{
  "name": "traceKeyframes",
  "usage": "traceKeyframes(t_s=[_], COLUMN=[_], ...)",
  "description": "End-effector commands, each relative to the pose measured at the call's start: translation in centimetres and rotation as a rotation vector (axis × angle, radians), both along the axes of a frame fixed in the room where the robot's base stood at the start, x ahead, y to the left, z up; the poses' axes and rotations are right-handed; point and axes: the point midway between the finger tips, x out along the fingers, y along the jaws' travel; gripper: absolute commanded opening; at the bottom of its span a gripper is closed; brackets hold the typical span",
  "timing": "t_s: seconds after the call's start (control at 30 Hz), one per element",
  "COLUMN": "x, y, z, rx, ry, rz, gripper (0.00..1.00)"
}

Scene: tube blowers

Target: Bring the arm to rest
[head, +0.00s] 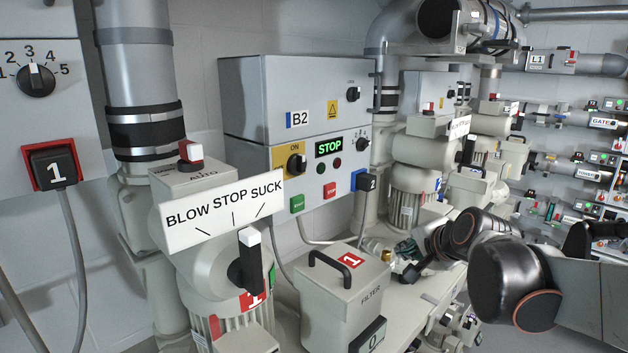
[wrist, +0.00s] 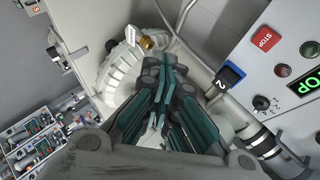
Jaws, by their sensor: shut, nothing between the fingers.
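My gripper (wrist: 163,72) shows in the wrist view with its dark and teal fingers closed together and nothing between them. In the head view my gripper (head: 408,250) is small and partly hidden behind my black arm joints, at the right of the filter box. My arm reaches in from the lower right, bent, with its links over the bench. The gripper appears apart from the control box with the green STOP display (head: 329,147). In the wrist view, a white ribbed part (wrist: 122,68) lies beyond the fingers on the left.
The filter box (head: 340,300) with a black handle stands left of the gripper. A blower with a BLOW STOP SUCK sign (head: 225,210) stands further left. A plug marked 2 (wrist: 228,77) is right of the fingers in the wrist view. Pipes and valves (head: 590,145) line the right.

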Motion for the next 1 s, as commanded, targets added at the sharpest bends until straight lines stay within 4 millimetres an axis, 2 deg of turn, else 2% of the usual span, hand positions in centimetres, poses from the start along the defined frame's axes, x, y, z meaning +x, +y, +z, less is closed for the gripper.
traceKeyframes(t_s=[0.03, 0.17, 0.53, 0.9, 1.0], x=[-0.8, -3.4, -12.4, -21.0, -22.8], y=[0.2, 0.6, 1.6, 1.3, 1.1], z=[-1.6, -4.8, -16.5, -29.3, -32.2], rx=[-0.024, -0.113, -0.426, -0.723, -0.789], ry=[0.005, 0.021, 0.081, 0.149, 0.165], rz=[0.016, 0.079, 0.314, 0.562, 0.621], gripper=[0.00, 0.00, 0.00, 0.00, 0.00])
